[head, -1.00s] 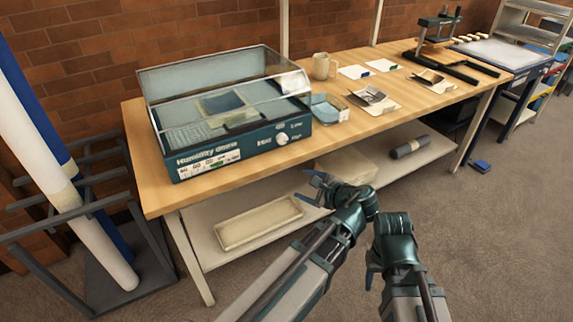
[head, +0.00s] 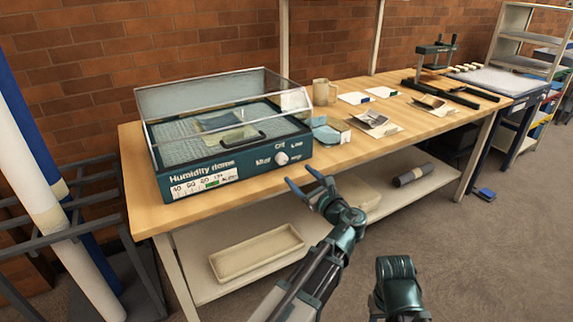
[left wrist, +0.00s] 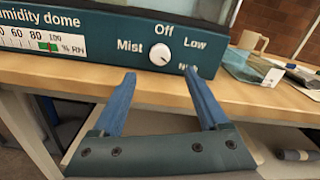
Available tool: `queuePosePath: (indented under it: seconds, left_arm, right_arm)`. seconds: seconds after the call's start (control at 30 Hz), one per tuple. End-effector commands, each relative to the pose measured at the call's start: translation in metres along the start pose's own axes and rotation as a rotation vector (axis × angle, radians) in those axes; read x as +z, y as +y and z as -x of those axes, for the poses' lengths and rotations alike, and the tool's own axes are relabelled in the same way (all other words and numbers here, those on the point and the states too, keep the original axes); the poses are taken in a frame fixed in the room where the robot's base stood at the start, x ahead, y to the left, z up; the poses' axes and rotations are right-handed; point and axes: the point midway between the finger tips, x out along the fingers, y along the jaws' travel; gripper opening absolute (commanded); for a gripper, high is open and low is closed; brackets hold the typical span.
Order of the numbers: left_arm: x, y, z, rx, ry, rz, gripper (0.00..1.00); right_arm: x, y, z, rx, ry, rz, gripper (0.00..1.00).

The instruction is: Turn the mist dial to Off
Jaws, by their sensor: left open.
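The humidity dome (head: 235,160) is a teal box with a clear cover at the left end of the wooden bench. Its white mist dial (head: 281,158) is on the front panel, and it also shows in the left wrist view (left wrist: 160,54). Off is printed above the dial, Mist to its left and Low at upper right. A lower-right label is partly hidden by a finger. A small mark on the knob seems to face lower right. My left gripper (head: 304,178) is open and empty, in front of and below the dial, apart from it. My right gripper's fingers are out of view.
The bench's front edge (left wrist: 240,95) lies below the panel, under the dial. A lower shelf holds a shallow tray (head: 257,252).

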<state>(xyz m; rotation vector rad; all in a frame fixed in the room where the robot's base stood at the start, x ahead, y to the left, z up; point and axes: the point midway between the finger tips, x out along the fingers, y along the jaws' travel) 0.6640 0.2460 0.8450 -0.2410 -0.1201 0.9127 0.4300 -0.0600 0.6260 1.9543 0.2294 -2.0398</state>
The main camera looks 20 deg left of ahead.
Motion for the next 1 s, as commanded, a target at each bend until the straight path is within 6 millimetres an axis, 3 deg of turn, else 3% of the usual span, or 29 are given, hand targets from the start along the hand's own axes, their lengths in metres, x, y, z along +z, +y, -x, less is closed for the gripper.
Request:
queuePosePath:
  seconds: [0.2, 0.4, 0.6, 0.9, 1.0]
  left_arm:
    - [-0.001, -0.001, -0.046, 0.002, 0.000, 0.001, 0.77]
    - [-0.001, -0.001, -0.073, 0.002, 0.000, 0.001, 0.77]
    - [0.000, 0.000, -0.084, 0.001, 0.001, 0.001, 0.77]
    - [0.000, 0.000, -0.085, 0.000, 0.001, 0.001, 0.77]
    - [0.000, 0.000, -0.085, 0.000, 0.001, 0.001, 0.61]
  right_arm:
    - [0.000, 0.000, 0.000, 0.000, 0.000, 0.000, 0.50]
    - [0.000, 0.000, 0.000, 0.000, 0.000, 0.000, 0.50]
    - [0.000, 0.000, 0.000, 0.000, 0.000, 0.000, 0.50]
    - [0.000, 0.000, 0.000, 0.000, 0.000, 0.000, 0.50]
    - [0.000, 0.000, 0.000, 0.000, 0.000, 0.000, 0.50]
